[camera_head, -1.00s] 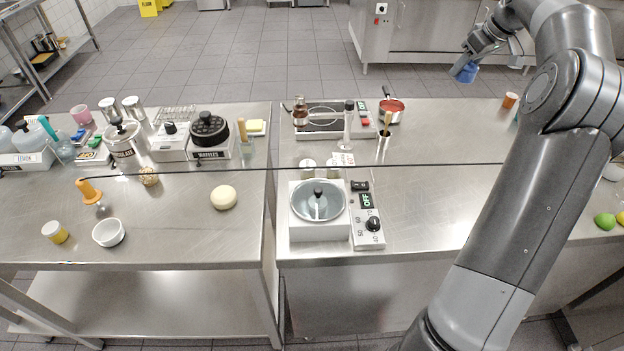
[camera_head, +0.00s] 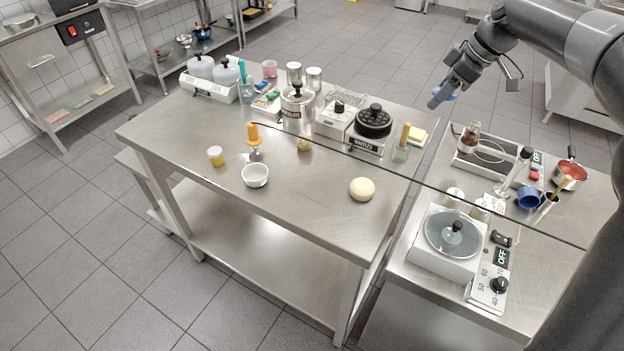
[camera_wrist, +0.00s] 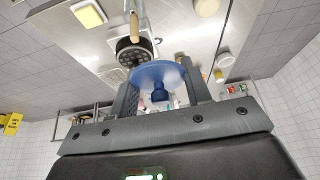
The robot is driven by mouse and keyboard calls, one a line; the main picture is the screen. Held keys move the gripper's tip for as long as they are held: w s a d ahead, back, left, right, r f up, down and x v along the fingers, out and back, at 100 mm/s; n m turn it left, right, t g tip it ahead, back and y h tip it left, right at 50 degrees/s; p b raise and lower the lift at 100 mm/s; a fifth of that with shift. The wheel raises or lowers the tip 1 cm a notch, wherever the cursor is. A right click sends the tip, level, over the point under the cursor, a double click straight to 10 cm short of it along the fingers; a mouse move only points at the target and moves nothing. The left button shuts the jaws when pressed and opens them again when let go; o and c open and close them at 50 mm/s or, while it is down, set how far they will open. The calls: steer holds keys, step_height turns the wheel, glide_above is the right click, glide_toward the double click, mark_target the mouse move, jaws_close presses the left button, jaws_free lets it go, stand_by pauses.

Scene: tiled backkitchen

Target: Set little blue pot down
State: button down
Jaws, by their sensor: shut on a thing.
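My gripper (camera_head: 440,97) is high above the counters in the head view, over the back right. It is shut on the little blue pot (camera_head: 448,92), which is mostly hidden behind the fingers there. In the wrist view the blue pot (camera_wrist: 150,70) sits between the two fingers, with a wide round blue face and a darker blue part below. The pot is in the air, apart from any surface.
The right counter holds a blue mug (camera_head: 528,197), a red pan (camera_head: 568,176) and a lidded appliance (camera_head: 452,238). The left counter's front has free room.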

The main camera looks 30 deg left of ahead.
steer(key=s+a+n+g, duration=0.2)
steer(key=s+a+n, duration=0.3)
steer(key=s+a, duration=1)
step_height(320, 180, down, 11)
steer(key=w, duration=0.1)
steer(key=shift+w+a+f+h, duration=0.15)
steer(key=shift+w+a+h, duration=0.05)
steer(key=shift+a+h, duration=0.1)
step_height(320, 180, up, 11)
steer(key=w+d+m, duration=0.1)
steer(key=w+d, duration=0.3)
steer(key=shift+w+d+t, duration=0.25)
steer(key=shift+w+t, duration=0.05)
steer(key=shift+w, duration=0.1)
